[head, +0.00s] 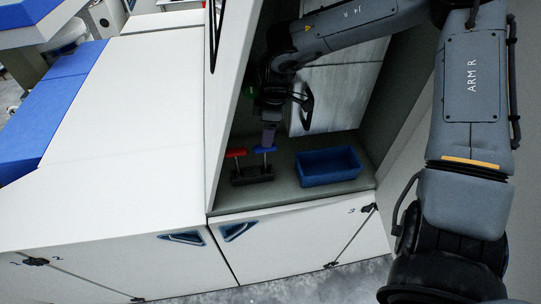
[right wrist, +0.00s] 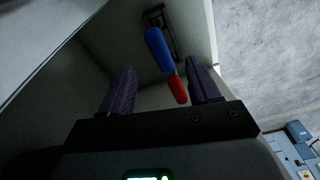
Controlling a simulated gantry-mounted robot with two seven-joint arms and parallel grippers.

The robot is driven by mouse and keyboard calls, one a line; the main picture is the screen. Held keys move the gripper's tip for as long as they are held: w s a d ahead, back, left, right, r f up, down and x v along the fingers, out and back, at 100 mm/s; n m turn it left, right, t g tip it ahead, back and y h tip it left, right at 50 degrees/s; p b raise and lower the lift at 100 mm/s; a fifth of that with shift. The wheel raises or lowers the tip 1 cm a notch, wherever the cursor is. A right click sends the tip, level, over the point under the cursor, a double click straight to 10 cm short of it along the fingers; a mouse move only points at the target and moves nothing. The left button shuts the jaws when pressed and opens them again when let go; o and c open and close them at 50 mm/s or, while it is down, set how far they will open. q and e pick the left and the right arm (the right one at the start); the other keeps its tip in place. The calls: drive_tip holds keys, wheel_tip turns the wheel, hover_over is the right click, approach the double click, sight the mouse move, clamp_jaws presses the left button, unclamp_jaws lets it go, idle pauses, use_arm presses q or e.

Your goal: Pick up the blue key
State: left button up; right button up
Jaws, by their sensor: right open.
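The blue key (head: 266,149) stands in a dark holder (head: 252,175) on the cabinet's shelf, its blue handle on top. A red key (head: 236,153) stands to its left in the same holder. My right gripper (head: 268,142) is right above the blue key, fingers pointing down. In the right wrist view my right gripper (right wrist: 163,70) is open and empty. The blue handle (right wrist: 158,48) lies just ahead of the fingertips, and the red handle (right wrist: 178,90) shows between the fingers. Whether a finger touches the blue handle I cannot tell. My left gripper is not in view.
An open blue bin (head: 330,167) sits on the shelf right of the holder. The cabinet's walls close in on both sides, and a pale panel with a dark handle (head: 303,98) stands behind. A wide white top (head: 130,110) lies clear at left.

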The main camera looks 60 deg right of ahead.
sight(266, 150)
drive_tip(key=shift+d+f, duration=0.2)
drive_tip(key=shift+f, duration=0.05)
drive_tip(key=shift+w+a+f+p, duration=0.15)
drive_tip(key=shift+f+p, duration=0.1)
drive_tip(key=shift+f, duration=0.95)
drive_tip(key=shift+w+f+p, duration=0.1)
drive_tip(key=shift+f+p, duration=0.15)
drive_tip(key=shift+f, duration=0.9)
drive_tip(key=shift+a+f+p, duration=0.1)
drive_tip(key=shift+f+p, duration=0.45)
drive_tip(key=shift+f, duration=0.15)
drive_tip(key=shift+a+f+p, duration=0.15)
drive_tip(key=shift+f+p, duration=0.2)
drive_tip(key=shift+f, duration=0.6)
drive_tip(key=shift+w+f, duration=0.15)
drive_tip(key=shift+f, duration=0.8)
drive_tip(key=shift+c, duration=0.3)
clamp_jaws()
